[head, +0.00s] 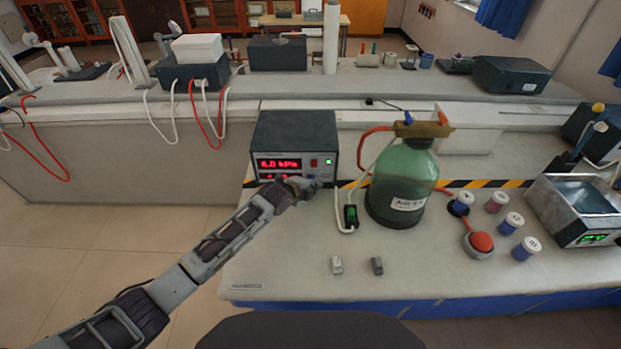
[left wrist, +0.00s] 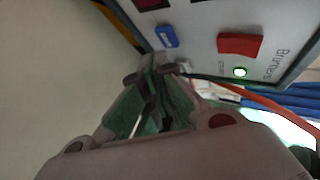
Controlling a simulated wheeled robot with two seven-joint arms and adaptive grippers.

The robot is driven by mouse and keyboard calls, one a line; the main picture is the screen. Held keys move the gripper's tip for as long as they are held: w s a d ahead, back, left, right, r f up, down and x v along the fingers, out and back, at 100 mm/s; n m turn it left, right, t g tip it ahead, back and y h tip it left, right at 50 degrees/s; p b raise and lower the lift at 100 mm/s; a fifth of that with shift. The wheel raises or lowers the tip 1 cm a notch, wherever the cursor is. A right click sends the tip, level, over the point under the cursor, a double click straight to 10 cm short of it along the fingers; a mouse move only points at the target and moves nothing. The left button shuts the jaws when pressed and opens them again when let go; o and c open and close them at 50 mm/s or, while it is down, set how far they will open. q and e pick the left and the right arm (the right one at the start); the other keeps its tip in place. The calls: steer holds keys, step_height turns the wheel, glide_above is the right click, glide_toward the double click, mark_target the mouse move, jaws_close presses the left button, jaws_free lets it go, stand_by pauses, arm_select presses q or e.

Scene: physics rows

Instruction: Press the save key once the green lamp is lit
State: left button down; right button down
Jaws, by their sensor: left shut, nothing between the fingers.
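The dark instrument box (head: 293,130) stands on the bench with a red display reading 6.0 kPa. Its small green lamp (head: 328,162) is lit, and it also glows in the left wrist view (left wrist: 239,72). A red square (left wrist: 240,44) is beside the lamp. A blue key (left wrist: 165,36) is on the same panel; its lettering is too small to read, so I cannot tell if it is the save key. My left gripper (head: 309,187) is shut and empty at the lower front of the box. In the left wrist view its fingertips (left wrist: 156,74) are just below the blue key, seemingly apart from it.
A green bottle (head: 405,180) with a red hose stands right of the box. A switch with a green light (head: 351,216) is between them. Two small blocks (head: 336,265) (head: 377,265) lie in front.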

stand_by(1.1)
arm_select(q)
steer(key=shift+w, duration=0.35)
steer(key=shift+w, duration=0.1)
stand_by(0.4)
steer(key=shift+w, duration=0.15)
stand_by(0.3)
steer(key=shift+w, duration=0.2)
stand_by(0.3)
steer(key=shift+w+a+r+b, duration=0.1)
steer(key=shift+w+r+b, duration=0.1)
steer(key=shift+b, duration=0.1)
steer(key=shift+r, duration=0.1)
stand_by(0.8)
